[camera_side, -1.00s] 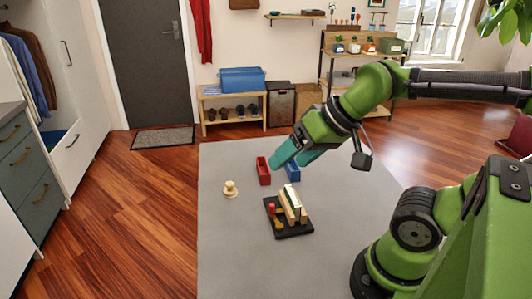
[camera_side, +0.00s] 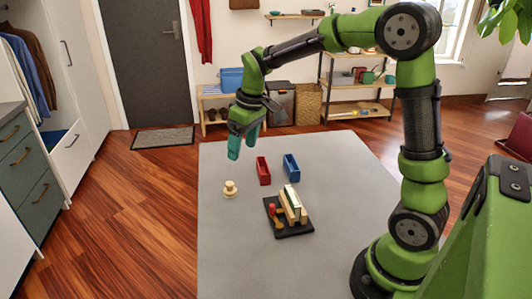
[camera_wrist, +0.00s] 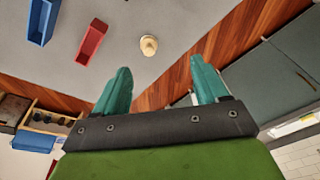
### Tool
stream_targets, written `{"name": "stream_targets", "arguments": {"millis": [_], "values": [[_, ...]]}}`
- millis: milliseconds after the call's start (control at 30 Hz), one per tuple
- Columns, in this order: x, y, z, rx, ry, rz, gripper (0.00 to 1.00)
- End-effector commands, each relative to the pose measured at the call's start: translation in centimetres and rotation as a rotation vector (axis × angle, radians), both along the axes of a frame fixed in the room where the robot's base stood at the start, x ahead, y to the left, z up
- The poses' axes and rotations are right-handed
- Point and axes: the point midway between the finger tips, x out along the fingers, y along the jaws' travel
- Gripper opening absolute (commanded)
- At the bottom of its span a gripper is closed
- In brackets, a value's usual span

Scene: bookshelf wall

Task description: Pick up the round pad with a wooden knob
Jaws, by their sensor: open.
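The round pad with a wooden knob (camera_side: 230,189) is pale cream and stands upright on the left side of the grey mat (camera_side: 330,168). In the wrist view the pad (camera_wrist: 149,45) lies beyond the fingertips, roughly between them. My gripper (camera_side: 240,146) is above the mat's far part, behind and above the pad, with its teal fingers pointing down. In the wrist view its fingers (camera_wrist: 158,66) are spread apart with nothing between them.
A red bin (camera_side: 263,171) and a blue bin (camera_side: 291,167) stand right of the pad. A black tray (camera_side: 292,231) with wooden blocks and a red-topped piece lies nearer. The mat around the pad is clear.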

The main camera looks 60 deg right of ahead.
Motion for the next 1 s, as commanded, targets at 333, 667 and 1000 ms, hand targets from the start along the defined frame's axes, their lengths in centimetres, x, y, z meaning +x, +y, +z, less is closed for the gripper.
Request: {"name": "stream_targets", "arguments": {"millis": [333, 667, 1000], "values": [[5.2, -2.2, -0.5, -0.084, 0.026, 0.436, 0.73], [5.4, -1.8, -5.0, -0.083, 0.035, 0.486, 0.73], [6.1, -1.4, -11.3, -0.085, 0.03, 0.484, 0.73]]}}
